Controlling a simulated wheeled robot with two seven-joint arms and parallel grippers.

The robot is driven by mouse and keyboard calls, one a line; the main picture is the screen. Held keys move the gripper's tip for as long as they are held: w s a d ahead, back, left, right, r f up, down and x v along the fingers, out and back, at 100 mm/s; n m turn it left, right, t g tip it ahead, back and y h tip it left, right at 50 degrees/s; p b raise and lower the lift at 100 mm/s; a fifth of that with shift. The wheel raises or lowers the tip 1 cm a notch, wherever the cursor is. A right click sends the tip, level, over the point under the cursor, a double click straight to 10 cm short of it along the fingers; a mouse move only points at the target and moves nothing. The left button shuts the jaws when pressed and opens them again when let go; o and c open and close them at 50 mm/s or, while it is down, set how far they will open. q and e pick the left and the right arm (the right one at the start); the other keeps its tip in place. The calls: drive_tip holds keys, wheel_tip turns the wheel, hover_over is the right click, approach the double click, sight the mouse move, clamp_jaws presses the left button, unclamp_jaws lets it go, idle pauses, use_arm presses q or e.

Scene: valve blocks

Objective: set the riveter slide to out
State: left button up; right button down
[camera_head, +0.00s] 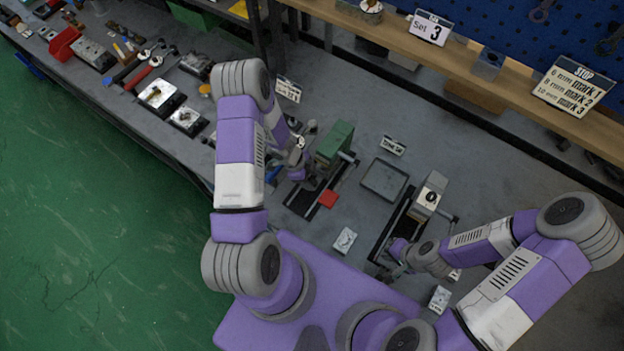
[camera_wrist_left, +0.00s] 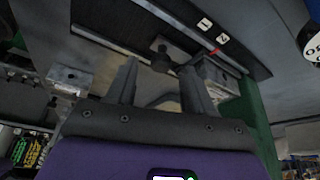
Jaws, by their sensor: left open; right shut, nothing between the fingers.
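A green machine (camera_head: 335,142) stands on a dark base on the bench; I take it for the riveter, though no readable label confirms it. In the left wrist view a black slide plate (camera_wrist_left: 110,18) carries a metal rail, a dark knob (camera_wrist_left: 160,56), two small white labels (camera_wrist_left: 213,30) and a red pointer mark (camera_wrist_left: 215,51). My left gripper (camera_wrist_left: 158,88) is open, its fingers pointing towards the knob, which shows between and beyond the tips. Contact cannot be told. In the head view my left gripper (camera_head: 299,168) is beside the green machine. My right gripper (camera_head: 390,262) is shut, low by the second machine.
A second machine with a grey block (camera_head: 429,195) stands to the right. A wooden shelf (camera_head: 470,62) runs along the back. Tools crowd the bench's left.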

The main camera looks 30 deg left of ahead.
use_arm(q)
drive_tip(key=shift+x, duration=0.8)
clamp_jaws()
